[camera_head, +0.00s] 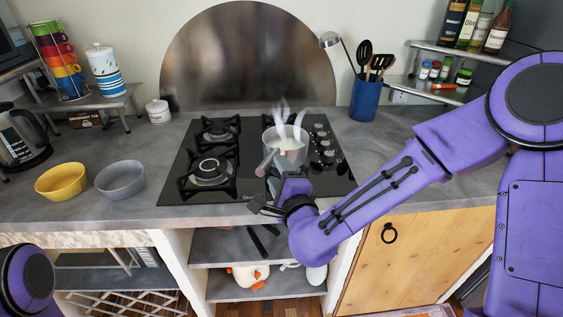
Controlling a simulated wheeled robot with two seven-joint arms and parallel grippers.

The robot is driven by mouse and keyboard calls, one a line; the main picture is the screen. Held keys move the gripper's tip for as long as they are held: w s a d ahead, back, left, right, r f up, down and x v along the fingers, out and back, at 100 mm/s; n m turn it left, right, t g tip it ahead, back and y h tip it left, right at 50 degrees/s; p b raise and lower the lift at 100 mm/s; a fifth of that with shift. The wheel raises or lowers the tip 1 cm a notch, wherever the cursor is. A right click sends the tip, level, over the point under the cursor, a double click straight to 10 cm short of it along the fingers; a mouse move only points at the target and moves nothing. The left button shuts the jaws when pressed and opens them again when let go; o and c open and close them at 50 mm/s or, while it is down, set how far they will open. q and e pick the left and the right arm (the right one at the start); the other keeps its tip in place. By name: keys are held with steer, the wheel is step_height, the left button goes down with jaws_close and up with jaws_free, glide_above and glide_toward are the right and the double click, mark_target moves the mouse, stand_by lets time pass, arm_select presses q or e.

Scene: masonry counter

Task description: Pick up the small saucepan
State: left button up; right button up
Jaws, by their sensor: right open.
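The small saucepan (272,137) stands upright on the right part of the black gas hob, with white liquid inside and pale steam above it. Its short handle (265,163) points to the front left. My right gripper (267,198) is open at the hob's front edge, just in front of and below the pan and its handle. It looks empty, and the wrist hides part of the hob edge. I cannot tell the exact gap between fingers and handle. My left gripper is out of view; only a purple part of my left arm shows at the lower left.
The hob (255,185) has free burners on its left and knobs at right. A yellow bowl (61,184) and grey bowl (120,181) stand left. A blue utensil holder (364,101) stands behind right. Open shelves lie below the counter (150,208).

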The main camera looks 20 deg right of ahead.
mark_target(270, 155)
steer(key=w+p, duration=0.2)
steer(key=w, duration=0.4)
steer(key=shift+r+p, duration=0.15)
steer(key=shift+p, duration=0.2)
steer(key=shift+w, duration=0.2)
steer(key=shift+s, duration=0.1)
jaws_close()
stand_by(0.6)
